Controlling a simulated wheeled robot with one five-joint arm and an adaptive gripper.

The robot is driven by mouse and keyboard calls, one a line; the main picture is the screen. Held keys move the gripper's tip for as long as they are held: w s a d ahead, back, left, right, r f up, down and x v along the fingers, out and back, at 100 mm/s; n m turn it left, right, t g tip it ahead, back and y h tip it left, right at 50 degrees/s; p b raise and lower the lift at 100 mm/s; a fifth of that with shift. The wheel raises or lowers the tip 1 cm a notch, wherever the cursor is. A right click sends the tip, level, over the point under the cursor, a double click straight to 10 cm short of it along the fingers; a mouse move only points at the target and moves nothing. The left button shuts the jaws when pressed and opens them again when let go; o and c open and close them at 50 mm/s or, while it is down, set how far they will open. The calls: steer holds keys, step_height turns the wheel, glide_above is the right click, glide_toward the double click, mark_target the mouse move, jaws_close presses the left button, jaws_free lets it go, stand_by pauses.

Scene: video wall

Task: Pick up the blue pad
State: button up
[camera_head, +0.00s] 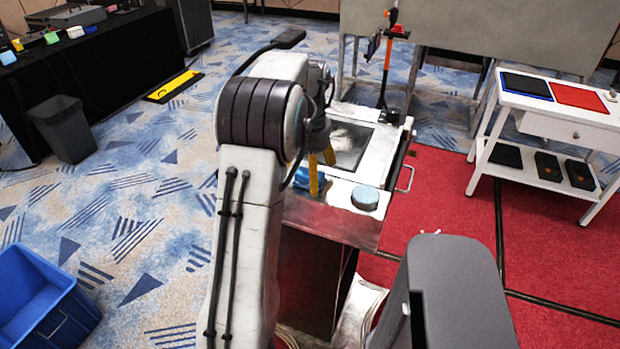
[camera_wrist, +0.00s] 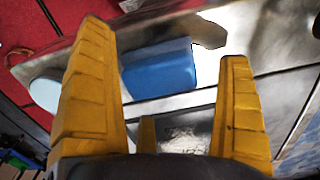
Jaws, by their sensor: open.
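The blue pad (camera_wrist: 158,70) lies on the shiny metal top of a cart (camera_head: 335,225). In the head view only a small part of the blue pad (camera_head: 301,178) shows beside my fingers; my arm hides the rest. My gripper (camera_head: 321,176) is open and empty above the cart top, and it also shows in the wrist view (camera_wrist: 166,48). I cannot tell its exact height over the pad.
A light-blue round piece (camera_head: 365,197) sits right of the pad, also in the wrist view (camera_wrist: 44,93). A framed panel (camera_head: 392,140) lies behind. A white side table (camera_head: 555,119) stands right. A blue bin (camera_head: 40,300) is at lower left.

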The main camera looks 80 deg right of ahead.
steer(key=shift+f, duration=0.2)
steer(key=c, duration=1.7)
